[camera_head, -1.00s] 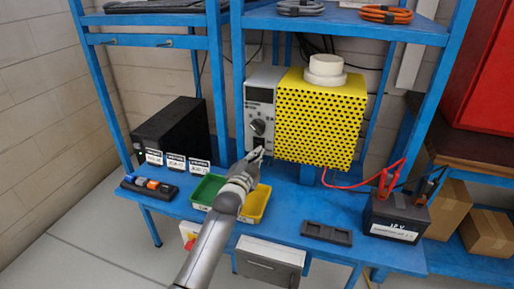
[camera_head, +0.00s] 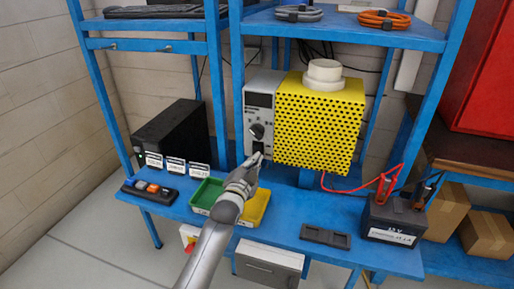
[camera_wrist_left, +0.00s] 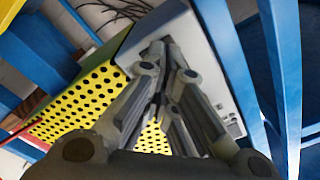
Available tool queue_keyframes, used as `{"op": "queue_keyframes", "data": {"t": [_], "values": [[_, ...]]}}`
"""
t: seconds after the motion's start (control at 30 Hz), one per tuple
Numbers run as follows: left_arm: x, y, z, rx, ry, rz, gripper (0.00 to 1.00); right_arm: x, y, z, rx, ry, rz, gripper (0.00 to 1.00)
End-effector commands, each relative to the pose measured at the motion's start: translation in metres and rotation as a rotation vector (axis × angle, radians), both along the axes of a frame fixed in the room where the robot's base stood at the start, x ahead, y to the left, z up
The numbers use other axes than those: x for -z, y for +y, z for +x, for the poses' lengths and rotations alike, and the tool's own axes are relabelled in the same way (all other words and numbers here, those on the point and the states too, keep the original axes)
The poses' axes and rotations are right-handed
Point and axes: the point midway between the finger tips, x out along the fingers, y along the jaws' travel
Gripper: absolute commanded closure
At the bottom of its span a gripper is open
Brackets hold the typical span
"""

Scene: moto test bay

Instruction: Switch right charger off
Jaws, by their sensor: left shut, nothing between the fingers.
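The charger's grey front panel (camera_head: 260,113) stands at the left side of the yellow perforated housing (camera_head: 318,122) on the blue bench. It has a dark display near the top and a black knob (camera_head: 257,131). A dark switch area (camera_head: 258,147) lies below the knob. My left gripper (camera_head: 256,159) is shut and empty, its tips just in front of the panel's lower part. Whether they touch it I cannot tell. In the left wrist view the shut fingers (camera_wrist_left: 163,62) cover much of the grey charger (camera_wrist_left: 190,35), and the switch is hidden.
A green and yellow tray (camera_head: 257,206) lies under my left gripper. A 12 V battery (camera_head: 393,220) with red and black clamps stands at the right. A black box (camera_head: 172,135) and labels stand left. Blue uprights (camera_head: 236,90) frame the charger.

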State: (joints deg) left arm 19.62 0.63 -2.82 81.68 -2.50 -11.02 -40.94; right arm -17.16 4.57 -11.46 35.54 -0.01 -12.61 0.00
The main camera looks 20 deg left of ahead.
Motion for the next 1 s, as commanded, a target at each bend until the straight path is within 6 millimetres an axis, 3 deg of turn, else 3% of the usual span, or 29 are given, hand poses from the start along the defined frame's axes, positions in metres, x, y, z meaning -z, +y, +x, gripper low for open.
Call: {"op": "queue_keyframes", "data": {"t": [0.5,1.0], "values": [[-0.001,0.002,-0.043,0.000,0.004,0.002,1.00,-0.034,0.000,0.000,0.000,0.000,0.000,0.63],[0.002,0.003,-0.072,-0.001,0.003,0.002,1.00,-0.050,0.000,-0.001,0.000,0.001,0.000,0.63]]}}
